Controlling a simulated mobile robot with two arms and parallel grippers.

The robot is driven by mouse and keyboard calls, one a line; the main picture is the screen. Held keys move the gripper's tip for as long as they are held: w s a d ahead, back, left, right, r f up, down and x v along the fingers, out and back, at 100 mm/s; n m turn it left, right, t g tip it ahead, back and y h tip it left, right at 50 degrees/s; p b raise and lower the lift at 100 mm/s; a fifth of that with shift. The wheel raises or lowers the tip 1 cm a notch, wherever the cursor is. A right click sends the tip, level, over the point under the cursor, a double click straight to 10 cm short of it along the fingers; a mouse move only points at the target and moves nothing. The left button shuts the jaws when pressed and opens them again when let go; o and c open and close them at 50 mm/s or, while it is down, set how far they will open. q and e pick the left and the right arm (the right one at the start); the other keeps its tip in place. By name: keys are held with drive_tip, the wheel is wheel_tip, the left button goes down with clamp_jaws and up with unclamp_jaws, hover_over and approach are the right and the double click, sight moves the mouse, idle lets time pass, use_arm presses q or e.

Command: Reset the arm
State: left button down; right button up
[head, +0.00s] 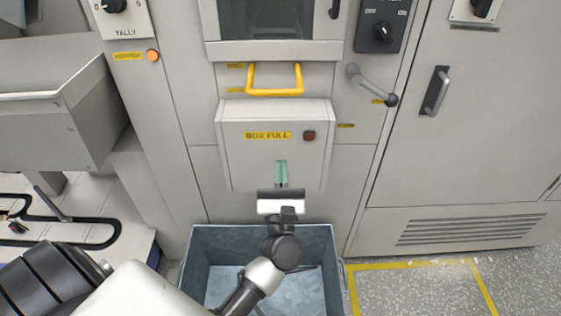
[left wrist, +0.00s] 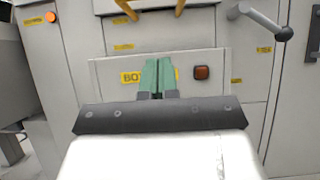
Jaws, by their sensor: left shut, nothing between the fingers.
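My left arm comes in from the lower left of the head view and reaches over a grey-blue bin. My left gripper (head: 281,168) has green fingers that are shut with nothing between them. It points at the front of a light grey panel box (head: 230,150) labelled BOX FULL; I cannot tell whether the fingertips touch it. In the left wrist view the green fingers (left wrist: 157,66) are together and cover part of the label (left wrist: 130,77). My right gripper is in neither view.
The open bin (head: 205,262) stands below the gripper. Above the box are a yellow handle (head: 275,93) and, to the right, a grey lever (head: 372,85). A cabinet door handle (head: 435,91) is further right. Yellow-marked floor (head: 420,290) at lower right is clear.

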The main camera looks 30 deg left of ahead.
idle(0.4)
use_arm(q)
drive_tip(key=d+f+m+g+h+p, duration=0.1)
drive_tip(key=d+f+m+h, duration=0.2)
drive_tip(key=f+m+h, duration=0.55)
drive_tip(key=d+f+m+g+h+p, duration=0.1)
drive_tip(key=d+f+m+g+h, duration=0.15)
drive_tip(key=f+m, duration=1.05)
drive_tip(key=s+d+f+m+g+h, duration=0.1)
drive_tip(key=s+f+m+g+h, duration=0.4)
drive_tip(key=f, duration=0.8)
drive_tip(key=s+f+m+g+y+p, duration=0.2)
drive_tip(key=s+f+m+g, duration=0.3)
drive_tip(key=s+f+m, duration=0.7)
drive_tip(key=s+a+f+m+g, duration=0.1)
drive_tip(key=s+f+m+g, duration=0.1)
drive_tip(key=s, duration=0.5)
drive_tip(key=s+a+f+m+g+y, duration=0.1)
drive_tip(key=s+a+f+m+g, duration=0.1)
drive_tip(key=s, duration=0.5)
drive_tip(key=s+a+f+m+g, duration=0.2)
drive_tip(key=s+f, duration=0.1)
drive_tip(key=s, duration=0.5)
drive_tip(key=shift+f+p, duration=0.25)
drive_tip(key=shift+p, duration=0.05)
drive_tip(key=shift+s+g, duration=0.1)
drive_tip(key=shift+g, duration=0.15)
